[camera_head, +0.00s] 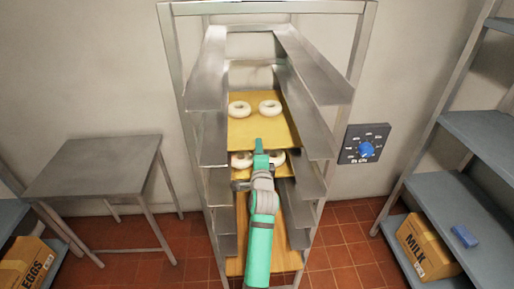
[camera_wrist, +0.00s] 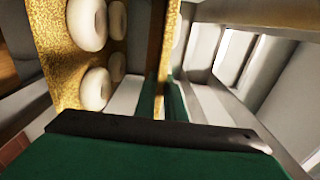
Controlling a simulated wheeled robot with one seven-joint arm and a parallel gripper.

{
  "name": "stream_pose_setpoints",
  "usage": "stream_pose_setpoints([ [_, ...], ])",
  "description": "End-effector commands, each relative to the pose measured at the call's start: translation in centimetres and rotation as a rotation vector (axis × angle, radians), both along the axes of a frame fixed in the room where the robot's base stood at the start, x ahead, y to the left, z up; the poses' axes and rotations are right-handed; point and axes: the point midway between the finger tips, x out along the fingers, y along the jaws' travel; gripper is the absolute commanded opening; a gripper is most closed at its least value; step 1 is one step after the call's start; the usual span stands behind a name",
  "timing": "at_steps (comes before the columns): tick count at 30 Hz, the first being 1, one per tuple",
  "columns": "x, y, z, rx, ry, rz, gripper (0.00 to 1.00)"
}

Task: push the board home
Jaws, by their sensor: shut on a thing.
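A yellow board (camera_head: 252,129) with two white bagels (camera_head: 270,108) in view lies across a pair of side rails in the metal rack (camera_head: 177,50). My gripper (camera_head: 261,146) is at its near edge. Another board (camera_wrist: 66,60) with several bagels (camera_wrist: 94,88) is on the level below, partly hidden by my arm in the head view. The far ends of the boards are hard to make out.
A bare board (camera_head: 240,240) is lower in the rack. The upper rails (camera_head: 206,75) are empty. A grey table (camera_head: 95,165) stands left; shelves (camera_head: 480,150) with a milk box (camera_head: 427,247) stand right. A blue dial (camera_head: 366,149) is on the wall.

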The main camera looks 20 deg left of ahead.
Motion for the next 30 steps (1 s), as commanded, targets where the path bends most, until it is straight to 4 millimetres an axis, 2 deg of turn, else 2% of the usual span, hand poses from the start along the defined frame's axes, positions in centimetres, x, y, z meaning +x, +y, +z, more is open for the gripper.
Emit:
stream_pose_setpoints([
  [1,-0.5,1.5,0.0,0.0,0.0,0.023,0.0],
  [2,-0.4,1.4,0.0,0.0,0.0,0.021,0.0],
  [3,-0.4,1.2,0.0,0.0,0.0,0.019,0.12],
  [6,-0.3,0.9,0.0,0.001,0.0,0.015,0.34],
  [14,-0.3,0.5,0.0,0.0,0.001,0.012,0.34],
  [30,-3.6,-0.9,-0.3,-0.003,0.005,0.013,0.34],
])
